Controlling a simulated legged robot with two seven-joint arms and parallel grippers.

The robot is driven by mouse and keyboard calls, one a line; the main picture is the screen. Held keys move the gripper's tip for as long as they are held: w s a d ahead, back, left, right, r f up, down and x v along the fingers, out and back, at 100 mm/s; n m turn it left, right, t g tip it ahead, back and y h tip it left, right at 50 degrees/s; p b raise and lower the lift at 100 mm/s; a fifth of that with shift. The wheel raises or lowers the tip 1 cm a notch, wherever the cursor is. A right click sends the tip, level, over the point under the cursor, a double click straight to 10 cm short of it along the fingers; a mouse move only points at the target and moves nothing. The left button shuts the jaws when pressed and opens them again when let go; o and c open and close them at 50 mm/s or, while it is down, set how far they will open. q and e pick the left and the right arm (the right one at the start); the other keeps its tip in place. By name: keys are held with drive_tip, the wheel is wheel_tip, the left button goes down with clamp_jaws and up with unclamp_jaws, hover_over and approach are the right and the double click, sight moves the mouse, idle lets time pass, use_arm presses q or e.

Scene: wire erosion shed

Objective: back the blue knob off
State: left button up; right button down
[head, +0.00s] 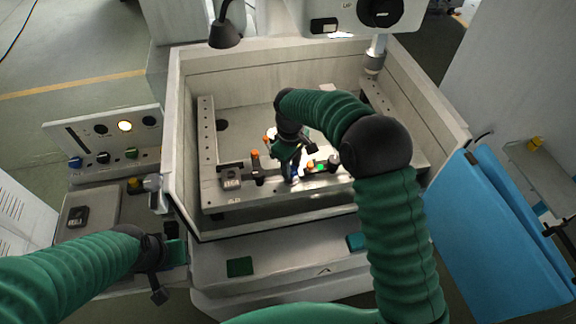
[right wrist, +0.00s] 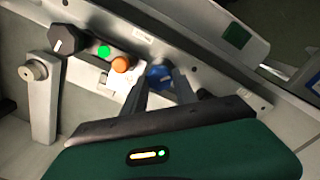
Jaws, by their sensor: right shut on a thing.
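The blue knob (right wrist: 158,76) shows in the right wrist view on the pale rail of the fixture. My right gripper (right wrist: 163,84) is shut on it, with one finger on each side. In the head view my right gripper (head: 291,172) reaches down into the machine tub at the rail, and the knob there is mostly hidden by it. My left gripper (head: 175,252) is at the lower left in the head view, outside the tub by its front wall; its fingers are not clear.
Beside the held knob are an orange button (right wrist: 121,64), a green button (right wrist: 104,50) and a black knob (right wrist: 66,40). The tub walls (head: 176,140) surround the rail. A control panel (head: 115,140) stands left, a blue panel (head: 500,240) right.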

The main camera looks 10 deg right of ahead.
drive_tip(key=shift+w+a+r, duration=0.1)
drive_tip(key=shift+a, duration=0.25)
drive_tip(key=shift+d, duration=0.7)
drive_tip(key=shift+a, duration=0.45)
drive_tip(key=shift+d, duration=0.3)
drive_tip(key=m+p, duration=0.1)
drive_tip(key=m, duration=0.2)
drive_tip(key=shift+a, duration=0.15)
use_arm(q)
drive_tip(key=shift+d+r, duration=0.55)
drive_tip(key=shift+r, duration=0.25)
use_arm(e)
drive_tip(key=shift+m, duration=1.5)
drive_tip(key=shift+s+f, duration=0.2)
